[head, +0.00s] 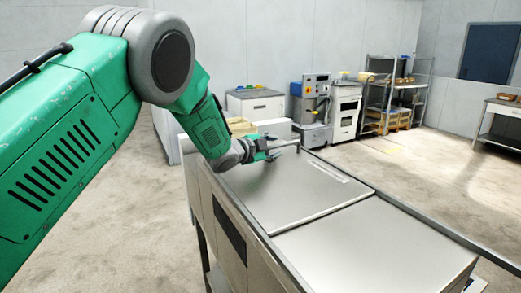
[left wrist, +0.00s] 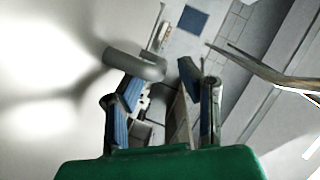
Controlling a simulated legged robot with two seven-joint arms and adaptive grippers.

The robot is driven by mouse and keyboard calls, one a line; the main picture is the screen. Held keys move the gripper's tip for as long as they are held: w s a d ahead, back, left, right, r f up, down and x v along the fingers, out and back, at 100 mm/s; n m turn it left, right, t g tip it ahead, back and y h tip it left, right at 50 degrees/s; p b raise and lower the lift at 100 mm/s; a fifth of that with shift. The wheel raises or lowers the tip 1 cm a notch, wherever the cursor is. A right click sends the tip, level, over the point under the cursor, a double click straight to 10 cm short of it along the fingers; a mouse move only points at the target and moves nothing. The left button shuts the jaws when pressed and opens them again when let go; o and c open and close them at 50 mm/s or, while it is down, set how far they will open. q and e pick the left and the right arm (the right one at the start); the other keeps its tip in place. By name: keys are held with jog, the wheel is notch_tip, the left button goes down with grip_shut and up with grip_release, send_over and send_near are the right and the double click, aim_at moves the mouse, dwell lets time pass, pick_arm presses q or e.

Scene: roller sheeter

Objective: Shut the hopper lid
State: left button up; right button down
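The hopper lid appears to be the flat metal panel (head: 300,195) on top of the long steel machine. It lies flat or nearly so; I cannot tell if it is fully seated. A grey bar handle (head: 286,146) stands at its far end. My left gripper (head: 272,150) is at this handle, low over the panel. In the left wrist view the handle (left wrist: 135,64) passes by the tip of the left-hand finger. The two blue-padded fingers (left wrist: 160,82) are apart, with no thing clearly clamped between them. My right gripper is out of view.
A second flat metal panel (head: 375,245) adjoins on the near right. A blue-grey machine (head: 313,105), a white cabinet (head: 256,106) and a wire shelf rack (head: 395,95) stand behind. A side table (head: 503,115) is at the far right. The floor between is clear.

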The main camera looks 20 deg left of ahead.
pick_arm(q)
jog(key=v, duration=0.7)
jog(key=shift+s+a, duration=0.3)
jog(key=shift+s, duration=0.1)
